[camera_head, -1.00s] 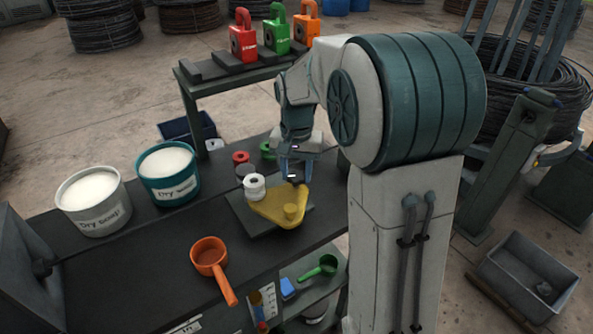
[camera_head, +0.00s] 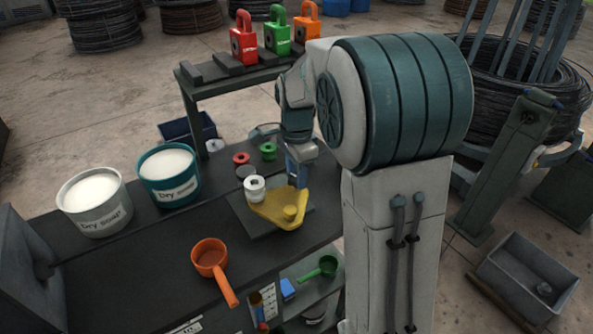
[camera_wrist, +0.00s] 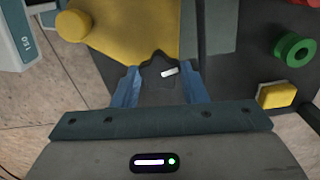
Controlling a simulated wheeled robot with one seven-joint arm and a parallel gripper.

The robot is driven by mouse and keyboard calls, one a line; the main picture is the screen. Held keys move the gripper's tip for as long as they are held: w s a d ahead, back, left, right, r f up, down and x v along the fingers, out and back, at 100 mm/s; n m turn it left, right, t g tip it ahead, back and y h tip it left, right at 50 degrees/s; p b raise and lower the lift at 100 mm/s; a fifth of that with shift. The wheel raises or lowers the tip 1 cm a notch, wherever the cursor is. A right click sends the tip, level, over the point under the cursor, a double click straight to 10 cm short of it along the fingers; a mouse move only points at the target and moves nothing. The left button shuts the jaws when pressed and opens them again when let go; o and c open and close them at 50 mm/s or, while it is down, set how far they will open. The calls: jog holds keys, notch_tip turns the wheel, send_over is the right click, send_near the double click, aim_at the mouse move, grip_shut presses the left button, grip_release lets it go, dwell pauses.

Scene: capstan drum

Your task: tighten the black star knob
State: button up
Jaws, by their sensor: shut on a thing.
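The black star knob (camera_wrist: 158,72) with a white mark pointing right sits between the blue fingers of my gripper (camera_wrist: 160,84) in the wrist view. The fingers are shut on it from both sides. The knob is at the edge of a yellow plate (camera_wrist: 130,25), which has a round yellow post (camera_wrist: 73,25). In the head view my gripper (camera_head: 297,174) points down at the back right of the yellow plate (camera_head: 270,208) and hides the knob.
A white spool (camera_head: 254,188) stands on the plate's left. Red (camera_head: 241,158) and green (camera_head: 268,151) spools are behind. An orange scoop (camera_head: 210,258) lies in front, with two soap buckets (camera_head: 168,175) (camera_head: 95,203) to the left. Padlocks (camera_head: 277,35) stand on the rear shelf.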

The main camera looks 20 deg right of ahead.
jog(key=shift+r+m, duration=0.1)
jog(key=shift+m, duration=1.1)
jog(key=o, duration=1)
notch_tip(320, 180, up, 14)
jog(key=shift+f, duration=0.15)
jog(key=s+f+n+t, duration=0.1)
jog(key=s+f+n, duration=0.2)
jog(key=s+n, duration=0.3)
jog(key=s+f+n+t, duration=0.1)
jog(key=s+f+n, duration=0.3)
jog(key=s+n, duration=0.2)
jog(key=s+f+n+t, duration=0.1)
jog(key=s+f+n, duration=0.2)
jog(key=s, duration=0.6)
jog(key=shift+s+f+n, duration=0.1)
jog(key=shift+f+n, duration=0.05)
jog(key=shift+n, duration=1.25)
